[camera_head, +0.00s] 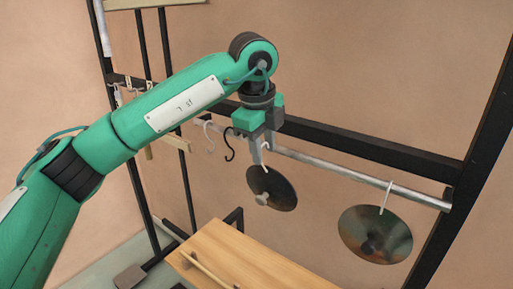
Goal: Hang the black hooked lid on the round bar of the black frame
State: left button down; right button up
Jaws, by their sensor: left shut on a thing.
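My left gripper (261,152) points down by the round metal bar (330,168) of the black frame (345,143). It is shut on the pale hook at the top of a dark round lid (278,189), which has a grey knob and hangs tilted below the fingers. The fingers hide much of the hook, so I cannot tell whether it touches the bar. Another dark round lid (388,222) hangs by a pale hook from the bar at the right. My right gripper is out of view.
An empty black hook (230,147) and a pale hook (209,137) hang on the bar left of my gripper. A wooden bench top (235,252) lies below. The bar is clear between the two lids. Small items hang at the left of the frame.

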aim_at(277, 145)
pick_arm(q)
jog(key=w+d, duration=0.1)
jog(key=w, duration=0.1)
jog(key=w+d+p, duration=0.1)
jog(key=w+d, duration=0.1)
jog(key=shift+w+d, duration=0.1)
jog(key=shift+w, duration=0.25)
jog(key=shift+f, duration=0.25)
jog(key=shift+s+f+b, duration=0.1)
jog(key=shift+f+b, duration=0.05)
jog(key=shift+b, duration=0.15)
jog(key=shift+f, duration=0.45)
jog(key=shift+w, duration=0.2)
